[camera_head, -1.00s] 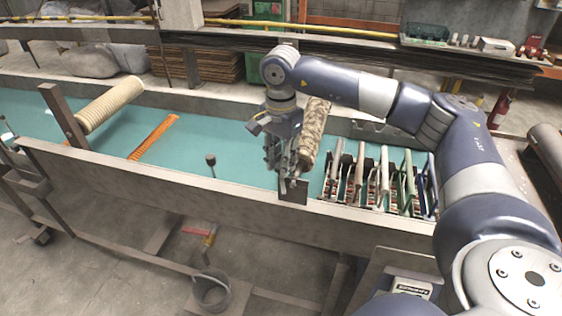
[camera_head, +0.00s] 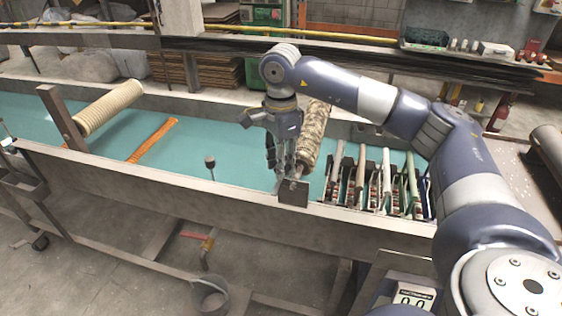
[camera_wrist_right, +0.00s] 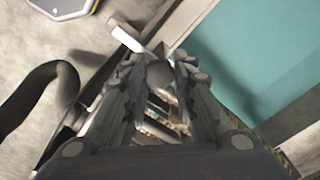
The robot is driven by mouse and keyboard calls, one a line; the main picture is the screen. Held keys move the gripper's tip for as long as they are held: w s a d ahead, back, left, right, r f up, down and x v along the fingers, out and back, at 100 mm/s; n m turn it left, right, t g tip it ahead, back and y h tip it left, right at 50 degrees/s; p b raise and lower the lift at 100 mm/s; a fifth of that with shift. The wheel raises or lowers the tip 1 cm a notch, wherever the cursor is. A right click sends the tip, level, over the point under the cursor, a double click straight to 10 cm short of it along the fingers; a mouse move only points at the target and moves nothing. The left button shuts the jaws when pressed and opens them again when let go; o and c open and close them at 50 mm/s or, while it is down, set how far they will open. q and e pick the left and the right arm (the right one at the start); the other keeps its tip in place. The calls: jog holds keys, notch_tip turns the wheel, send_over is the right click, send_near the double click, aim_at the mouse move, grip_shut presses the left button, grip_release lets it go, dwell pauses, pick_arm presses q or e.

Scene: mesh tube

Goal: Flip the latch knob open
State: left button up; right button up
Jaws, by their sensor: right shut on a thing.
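The latch knob (camera_wrist_right: 160,76) shows in the right wrist view as a grey rounded knob between the two fingers. My right gripper (camera_wrist_right: 157,72) is shut on it, with one finger on each side. In the head view, my right gripper (camera_head: 286,172) points down at the front wall of the teal-floored trough, just above a dark square plate (camera_head: 292,192) on that wall. The fingers largely hide the knob in the head view, so its exact tilt is hard to tell. My left gripper is not in view.
A patterned mesh roll (camera_head: 314,130) leans close behind my right gripper. A dark round knob on a stem (camera_head: 210,162) stands to the left. A cream ribbed roll (camera_head: 108,106) and an orange strip (camera_head: 152,140) lie farther left.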

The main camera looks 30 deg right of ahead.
jog(key=o, duration=1.1)
notch_tip(320, 180, up, 12)
jog(key=shift+r, duration=0.1)
dwell(0.4)
